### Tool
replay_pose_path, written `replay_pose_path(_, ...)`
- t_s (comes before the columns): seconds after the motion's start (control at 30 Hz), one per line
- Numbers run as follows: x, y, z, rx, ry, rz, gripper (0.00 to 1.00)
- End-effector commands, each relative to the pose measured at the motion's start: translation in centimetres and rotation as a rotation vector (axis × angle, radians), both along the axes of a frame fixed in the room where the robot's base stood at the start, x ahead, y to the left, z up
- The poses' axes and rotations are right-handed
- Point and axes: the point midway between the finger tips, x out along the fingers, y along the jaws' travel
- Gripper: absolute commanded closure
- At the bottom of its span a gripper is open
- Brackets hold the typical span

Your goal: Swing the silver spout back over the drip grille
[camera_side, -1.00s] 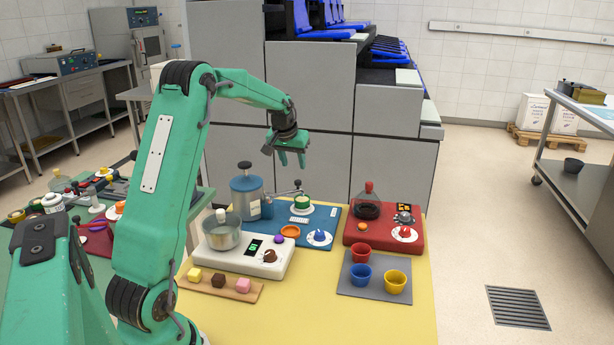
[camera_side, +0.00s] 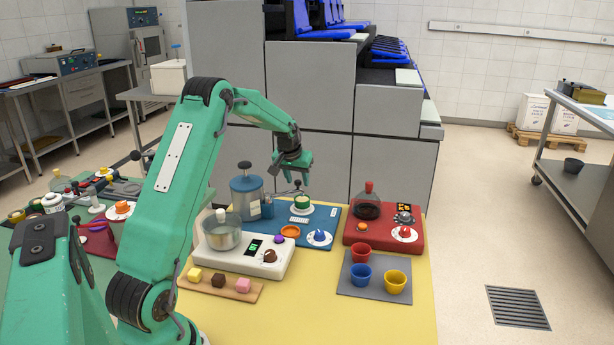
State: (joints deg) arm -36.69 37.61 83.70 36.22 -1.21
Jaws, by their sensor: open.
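The blue boiler-like tank (camera_side: 246,197) stands on the blue board. The silver spout (camera_side: 282,194) runs out from its right side and ends near a small dark knob (camera_side: 298,183). The spout points right, toward the green-topped round item, rather than over the pale slotted drip grille (camera_side: 299,219), which lies in front of it. My gripper (camera_side: 294,176) is open and empty, fingers pointing down, just above the knob and spout in the picture. I cannot tell whether a finger touches the knob.
A green round item (camera_side: 304,202) on a white dish sits close to the spout. An orange ring (camera_side: 290,232) and a blue dial (camera_side: 319,237) are in front. A red unit (camera_side: 383,236) stands right, a white scale with a pot (camera_side: 222,236) left.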

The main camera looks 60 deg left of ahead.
Motion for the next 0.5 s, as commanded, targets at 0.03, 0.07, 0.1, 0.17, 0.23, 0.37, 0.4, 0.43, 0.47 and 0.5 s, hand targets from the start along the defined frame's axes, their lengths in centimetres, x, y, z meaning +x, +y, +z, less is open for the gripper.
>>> replay_pose_path(0.03, 0.03, 0.02, -0.03, 0.001, -0.001, 0.000, 0.58)
replay_pose_path(0.07, 0.03, 0.02, -0.03, 0.001, -0.001, 0.000, 0.58)
replay_pose_path(0.1, 0.03, 0.02, -0.02, 0.001, -0.001, 0.000, 0.58)
replay_pose_path(0.17, 0.03, 0.02, -0.01, 0.001, -0.001, 0.000, 0.58)
replay_pose_path(0.23, 0.02, 0.02, 0.00, 0.001, -0.001, 0.000, 0.60)
replay_pose_path(0.37, 0.01, 0.01, 0.01, 0.001, -0.001, 0.000, 0.85)
replay_pose_path(0.4, 0.01, 0.01, 0.01, 0.001, -0.001, 0.000, 0.93)
replay_pose_path(0.43, 0.02, 0.00, 0.01, 0.001, -0.001, 0.000, 0.99)
replay_pose_path(0.47, 0.02, 0.00, 0.01, 0.001, -0.001, 0.000, 1.00)
replay_pose_path(0.5, 0.02, 0.00, 0.02, 0.001, -0.001, 0.000, 1.00)
